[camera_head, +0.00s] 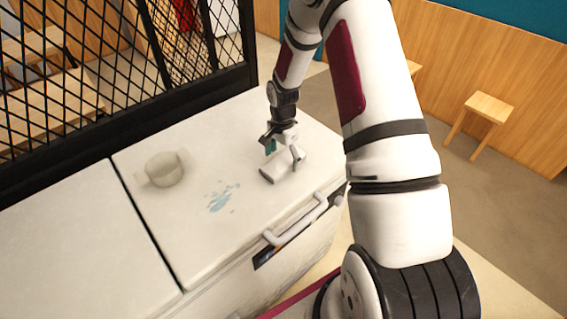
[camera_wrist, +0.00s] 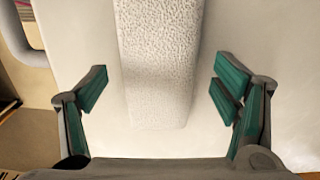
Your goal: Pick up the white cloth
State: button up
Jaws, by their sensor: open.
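The white cloth (camera_head: 277,170) lies as a thick folded block on the white freezer top, close to its front right edge. In the wrist view the cloth (camera_wrist: 158,60) is a textured pale strip running from the top edge down to between my fingers. My gripper (camera_head: 284,155) is over the cloth in the head view, pointing down. Its green-padded fingers (camera_wrist: 160,90) are spread wide, one to each side of the cloth, with a gap on both sides. Part of the cloth is hidden behind the gripper in the head view.
A pale round pot-like object (camera_head: 165,169) stands left on the freezer top (camera_head: 130,225). A light-blue spill (camera_head: 222,197) lies between it and the cloth. A white handle (camera_head: 296,219) runs along the front edge. A black mesh partition (camera_head: 110,125) stands behind.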

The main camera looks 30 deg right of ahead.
aim_at(284, 161)
jog(key=c, duration=1.2)
jog(key=shift+c, duration=0.2)
jog(key=shift+r, duration=0.15)
jog(key=shift+w+r, duration=0.1)
jog(key=shift+r, duration=0.35)
jog(key=shift+s+r+b, duration=0.2)
jog(key=shift+r+b, duration=0.1)
jog(key=shift+r, duration=0.35)
jog(key=shift+s+r+b, duration=0.2)
jog(key=shift+r+b, duration=0.05)
jog(key=shift+r, duration=0.35)
jog(key=s+a+r, duration=0.1)
jog(key=s+a, duration=0.1)
jog(key=s, duration=1.3)
jog(key=shift+s+r, duration=0.15)
jog(key=shift+r, duration=0.05)
